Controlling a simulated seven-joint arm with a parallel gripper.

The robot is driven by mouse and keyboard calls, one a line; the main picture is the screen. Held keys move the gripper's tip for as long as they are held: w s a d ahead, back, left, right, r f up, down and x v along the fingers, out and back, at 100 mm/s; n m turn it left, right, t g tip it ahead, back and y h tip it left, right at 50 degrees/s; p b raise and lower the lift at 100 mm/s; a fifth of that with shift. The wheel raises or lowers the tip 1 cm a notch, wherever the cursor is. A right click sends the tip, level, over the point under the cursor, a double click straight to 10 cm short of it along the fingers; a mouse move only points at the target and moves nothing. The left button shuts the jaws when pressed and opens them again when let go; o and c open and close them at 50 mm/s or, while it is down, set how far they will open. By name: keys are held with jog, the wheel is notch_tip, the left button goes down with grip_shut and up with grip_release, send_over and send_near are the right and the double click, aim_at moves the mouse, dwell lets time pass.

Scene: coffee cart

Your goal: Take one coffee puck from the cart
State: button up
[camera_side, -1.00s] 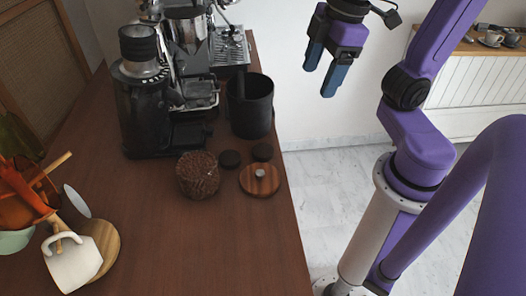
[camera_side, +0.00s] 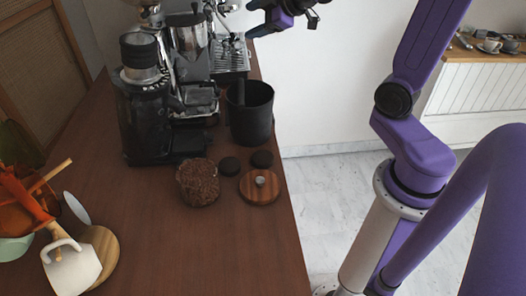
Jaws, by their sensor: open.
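Two small dark round coffee pucks lie on the brown wooden cart top (camera_side: 180,245). One puck (camera_side: 230,166) is beside the jar of coffee beans, and the other puck (camera_side: 262,159) is just to its right, near the black bin. My gripper (camera_side: 252,26) is at the top of the view, up and to the left of my arm. It is open and empty, above and apart from the pucks, near the espresso machine's height in the picture. Part of the gripper is cut off by the top edge.
A round wooden lid (camera_side: 258,194) with a metal knob lies in front of the pucks. A bean jar (camera_side: 198,183) stands left, and a black bin (camera_side: 250,117) behind. A grinder (camera_side: 148,110) and espresso machine (camera_side: 200,75) stand at the back. A white mug (camera_side: 72,268) is front left.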

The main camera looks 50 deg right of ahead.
jog(key=s+d+f+n+g+y, duration=0.25)
jog(key=s+d+f+y, duration=0.3)
jog(key=s, duration=0.35)
jog(key=s+a+r+m+y, duration=0.1)
jog(key=s+a+r+y, duration=0.1)
jog(key=s+y, duration=0.45)
jog(key=s+a+r+m+y, duration=0.1)
jog(key=s+a+r+y, duration=0.15)
jog(key=s, duration=0.65)
send_near(273, 154)
jog(key=shift+n+g+y, duration=0.25)
jog(key=shift+n+g, duration=0.1)
jog(key=shift+g, duration=0.1)
jog(key=shift+w+x, duration=0.15)
jog(key=shift+x, duration=2.35)
jog(key=shift+w+x, duration=0.15)
jog(key=shift+x, duration=2.3)
jog(key=shift+d, duration=0.15)
jog(key=c, duration=0.8)
